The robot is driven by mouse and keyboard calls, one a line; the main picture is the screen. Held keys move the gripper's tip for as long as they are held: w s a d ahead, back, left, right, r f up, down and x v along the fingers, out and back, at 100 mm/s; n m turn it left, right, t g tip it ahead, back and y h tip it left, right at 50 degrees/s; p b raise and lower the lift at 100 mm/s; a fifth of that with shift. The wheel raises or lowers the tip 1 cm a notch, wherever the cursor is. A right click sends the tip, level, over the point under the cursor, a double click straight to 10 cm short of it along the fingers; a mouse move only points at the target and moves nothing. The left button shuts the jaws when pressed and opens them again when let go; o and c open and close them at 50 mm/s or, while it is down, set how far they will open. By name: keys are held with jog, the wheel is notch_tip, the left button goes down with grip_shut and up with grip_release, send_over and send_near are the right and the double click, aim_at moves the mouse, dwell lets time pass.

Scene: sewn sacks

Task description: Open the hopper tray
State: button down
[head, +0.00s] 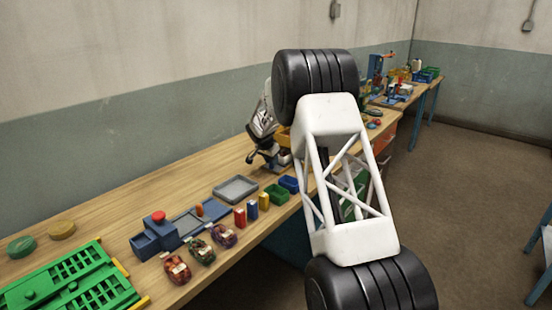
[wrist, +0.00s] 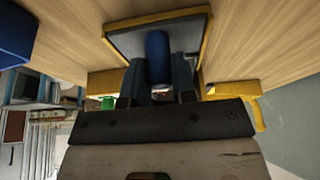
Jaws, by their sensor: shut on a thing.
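In the wrist view a grey panel with a yellow rim, which looks like the hopper tray (wrist: 126,43), lies straight ahead. A blue rounded bar, probably its handle (wrist: 157,50), stands out in front of the panel. My gripper (wrist: 158,82) is shut on this blue bar, with one dark finger on each side of it. In the head view part of a yellow body (head: 285,141) shows beside my wrist at the table's far side. My arm hides most of it, and my fingertips cannot be made out there. How far the tray is open cannot be told.
On the wooden table (head: 200,178) are a grey tray (head: 236,188), a blue box with a red knob (head: 155,236), green (head: 276,194) and blue (head: 289,184) bins, several small sacks (head: 200,250) and a green rack (head: 70,283). A blue object (wrist: 15,35) is at the wrist view's upper left.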

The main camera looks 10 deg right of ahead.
jog(key=shift+s+a, duration=1.55)
jog(key=shift+s, duration=0.05)
jog(key=c, duration=0.9)
grip_release()
jog(key=shift+c, duration=0.2)
jog(key=shift+r, duration=0.15)
jog(key=v, duration=0.7)
jog(key=shift+r, duration=0.25)
jog(key=shift+s+a, duration=0.1)
